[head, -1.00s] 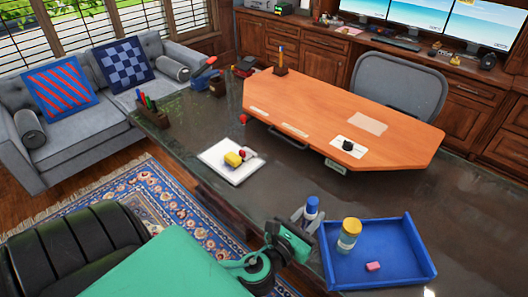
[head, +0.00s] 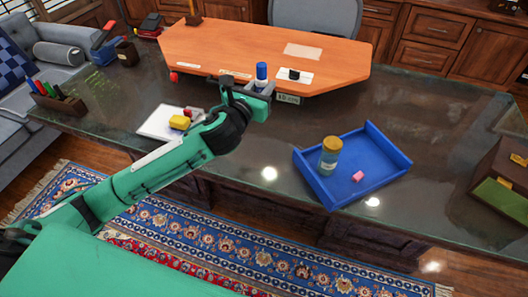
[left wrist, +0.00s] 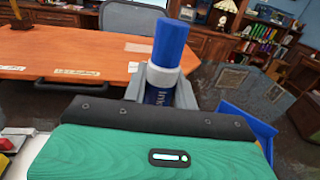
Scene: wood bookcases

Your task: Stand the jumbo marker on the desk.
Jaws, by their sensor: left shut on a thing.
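The jumbo marker has a blue cap (head: 262,71), a white band and a blue body with lettering. It also shows in the left wrist view (left wrist: 168,45), roughly upright, its lower end hidden by the gripper. My left gripper (head: 257,90) is shut on the marker's body, at the front edge of the orange raised desktop. I cannot tell whether the marker's base touches anything. The desk (head: 430,110) has a dark glossy top. My right gripper is not in view.
A blue tray (head: 375,191) with a yellow-lidded jar (head: 330,155) and a pink eraser (head: 358,176) is to the right. A white pad (head: 157,124) with a yellow object (head: 180,122) lies left. A pen holder (head: 60,103) stands far left.

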